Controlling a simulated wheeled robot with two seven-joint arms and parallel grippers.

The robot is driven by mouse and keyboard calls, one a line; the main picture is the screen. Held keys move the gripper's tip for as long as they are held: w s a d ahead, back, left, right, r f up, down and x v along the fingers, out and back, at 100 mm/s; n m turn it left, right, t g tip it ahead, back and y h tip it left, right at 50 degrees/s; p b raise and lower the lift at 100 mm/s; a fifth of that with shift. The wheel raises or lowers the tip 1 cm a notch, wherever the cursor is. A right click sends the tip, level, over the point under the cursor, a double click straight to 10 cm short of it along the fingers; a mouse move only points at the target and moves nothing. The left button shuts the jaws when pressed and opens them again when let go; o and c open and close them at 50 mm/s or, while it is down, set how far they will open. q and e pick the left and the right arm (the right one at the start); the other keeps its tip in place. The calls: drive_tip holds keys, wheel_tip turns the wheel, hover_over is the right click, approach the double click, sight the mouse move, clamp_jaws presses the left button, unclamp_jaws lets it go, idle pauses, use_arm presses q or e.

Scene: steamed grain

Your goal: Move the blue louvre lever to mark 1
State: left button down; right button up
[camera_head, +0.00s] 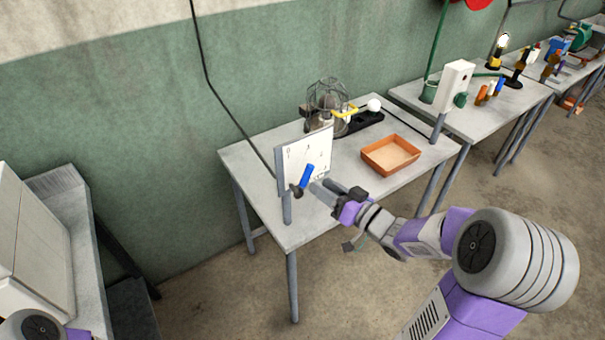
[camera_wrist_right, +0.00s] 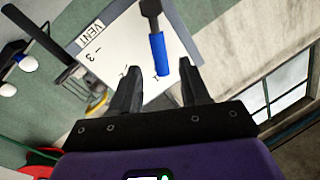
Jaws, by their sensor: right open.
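The blue louvre lever (camera_head: 306,176) is a blue handle on a dark arm, pivoted low on a white upright panel (camera_head: 318,146). In the head view it tilts up and slightly right. My right gripper (camera_head: 322,190) is open, just right of the lever. In the right wrist view the blue handle (camera_wrist_right: 158,54) points toward the gap between the open fingers (camera_wrist_right: 160,84), with its end near their tips. I cannot tell whether they touch. There the panel shows VENT and printed marks, with mark 1 (camera_wrist_right: 155,76) close to the handle's end. My left gripper is out of view.
The panel stands at the front left of a grey table (camera_head: 257,157). An orange tray (camera_head: 391,154) lies to the right, and a wire cage (camera_head: 328,96) with a yellow handle stands behind. More tables with devices are farther right.

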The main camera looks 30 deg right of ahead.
sight(309, 178)
drive_tip(key=b+x, duration=0.1)
drive_tip(key=x, duration=0.5)
drive_tip(key=shift+w+a, duration=0.15)
drive_tip(key=shift+w, duration=0.15)
clamp_jaws()
